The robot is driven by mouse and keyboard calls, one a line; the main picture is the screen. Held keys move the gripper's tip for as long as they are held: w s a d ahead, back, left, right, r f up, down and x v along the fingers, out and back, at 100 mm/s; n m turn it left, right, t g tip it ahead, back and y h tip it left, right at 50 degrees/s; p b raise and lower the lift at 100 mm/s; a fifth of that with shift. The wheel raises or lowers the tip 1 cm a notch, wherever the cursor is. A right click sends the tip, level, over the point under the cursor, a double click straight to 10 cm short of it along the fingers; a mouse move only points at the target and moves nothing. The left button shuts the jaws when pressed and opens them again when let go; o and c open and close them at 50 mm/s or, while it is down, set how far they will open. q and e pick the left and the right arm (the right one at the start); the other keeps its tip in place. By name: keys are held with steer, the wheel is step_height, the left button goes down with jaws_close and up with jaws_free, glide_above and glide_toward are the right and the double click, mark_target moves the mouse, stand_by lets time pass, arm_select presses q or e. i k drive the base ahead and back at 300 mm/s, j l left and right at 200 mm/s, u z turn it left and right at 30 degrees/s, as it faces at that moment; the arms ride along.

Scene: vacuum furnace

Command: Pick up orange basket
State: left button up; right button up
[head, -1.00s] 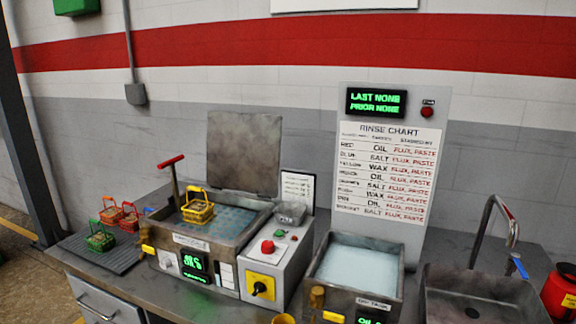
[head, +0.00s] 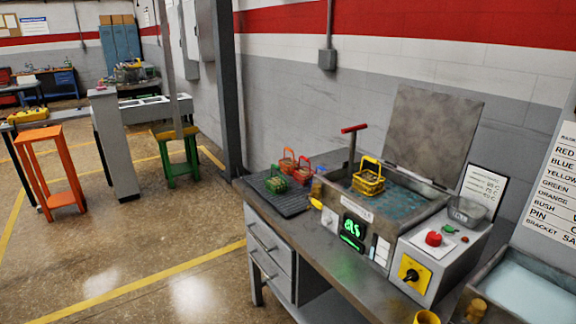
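The orange basket (head: 288,162) stands upright with its handle raised, at the back of a dark ribbed mat (head: 291,207) on the left end of the metal bench. A red basket (head: 303,171) stands close to its right, and a green basket (head: 276,181) stands in front of it. A yellow basket (head: 369,178) sits over the open tank (head: 410,199). Neither of my grippers is in view.
The bench (head: 300,231) carries a control box (head: 437,252) and a second liquid-filled tank (head: 527,290) at right. Open floor (head: 180,250) lies left of the bench. An orange stand (head: 49,170) and a green stool (head: 178,158) stand farther left.

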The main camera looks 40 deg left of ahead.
mark_target(287, 167)
steer(key=i+j, duration=0.15)
steer(key=j, duration=0.25)
steer(key=i+j, duration=0.1)
steer(key=j, duration=0.3)
steer(key=i+j, duration=0.15)
steer(key=j, duration=0.25)
steer(key=i+j, duration=0.15)
steer(key=j, duration=0.25)
steer(key=i+j, duration=0.15)
steer(key=j, duration=0.25)
